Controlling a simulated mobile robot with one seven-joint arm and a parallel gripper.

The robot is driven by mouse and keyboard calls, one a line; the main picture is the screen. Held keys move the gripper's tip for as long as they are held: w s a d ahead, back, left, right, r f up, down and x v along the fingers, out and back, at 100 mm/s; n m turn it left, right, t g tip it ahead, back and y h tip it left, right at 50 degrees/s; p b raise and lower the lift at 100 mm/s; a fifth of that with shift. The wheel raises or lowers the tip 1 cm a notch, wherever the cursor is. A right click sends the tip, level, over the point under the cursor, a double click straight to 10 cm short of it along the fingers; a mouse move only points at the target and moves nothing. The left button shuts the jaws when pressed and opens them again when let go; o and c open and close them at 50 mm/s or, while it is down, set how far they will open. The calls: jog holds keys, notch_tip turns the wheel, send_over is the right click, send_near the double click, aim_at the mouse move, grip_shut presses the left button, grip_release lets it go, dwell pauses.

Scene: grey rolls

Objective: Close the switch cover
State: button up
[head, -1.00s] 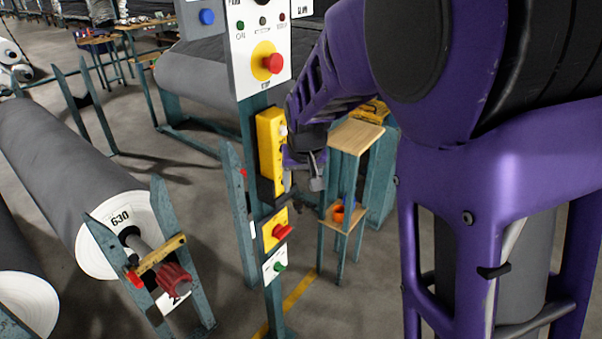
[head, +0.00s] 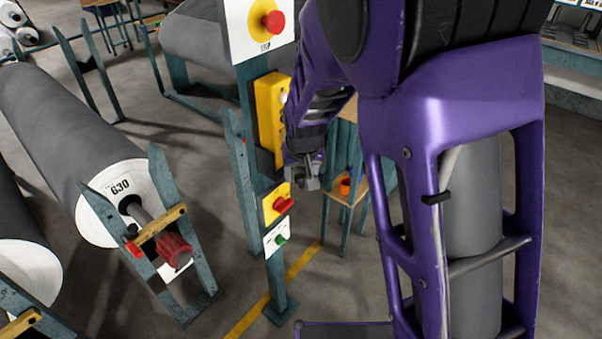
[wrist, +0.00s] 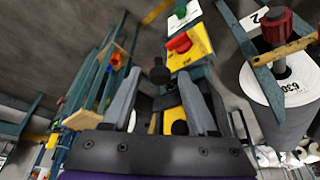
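A yellow switch box (head: 268,105) is mounted on the teal post, partly hidden by my arm in the head view. A dark piece at its lower end (head: 264,160) looks like the cover, but its exact position is unclear. My gripper (head: 306,180) is just right of and below the box. In the wrist view my gripper (wrist: 160,100) has its two grey fingers spread apart. Part of the yellow box (wrist: 168,122) and dark parts, including a round black knob (wrist: 158,73), show between them. I cannot tell whether a finger touches the cover.
A red switch on a yellow plate (head: 278,203) and a green button on a white plate (head: 279,239) sit below the box. A red stop button (head: 272,22) is above. A small wooden-topped stand (head: 350,193) is at right. A grey roll (head: 65,130) lies left.

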grip_shut()
dwell(1.2)
